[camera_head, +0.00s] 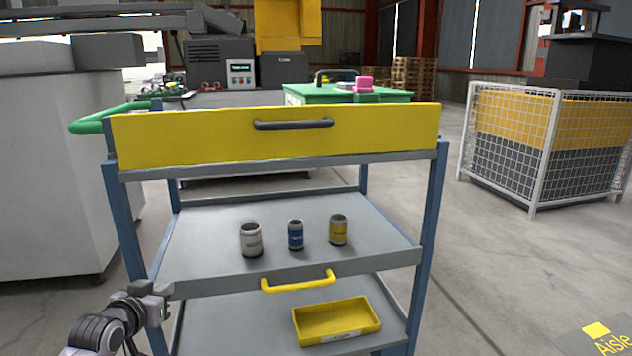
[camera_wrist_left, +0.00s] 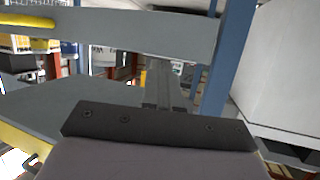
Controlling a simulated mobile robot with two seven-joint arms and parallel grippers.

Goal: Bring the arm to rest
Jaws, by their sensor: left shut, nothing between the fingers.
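My left arm comes in at the lower left of the head view. Its gripper (camera_head: 162,289) is beside the left front post of the cart, near the level of the middle shelf's front edge. In the left wrist view the fingers (camera_wrist_left: 166,84) are together with nothing held, and the cart's shelf edge and blue post show beyond them. I cannot tell whether the gripper touches the cart. My right gripper is in neither view.
The cart has a yellow drawer (camera_head: 190,138) on top. Its middle shelf (camera_head: 195,262) carries a grey can (camera_head: 251,240), a blue can (camera_head: 296,235) and a yellow can (camera_head: 338,230). A yellow bin (camera_head: 337,321) sits on the lower shelf.

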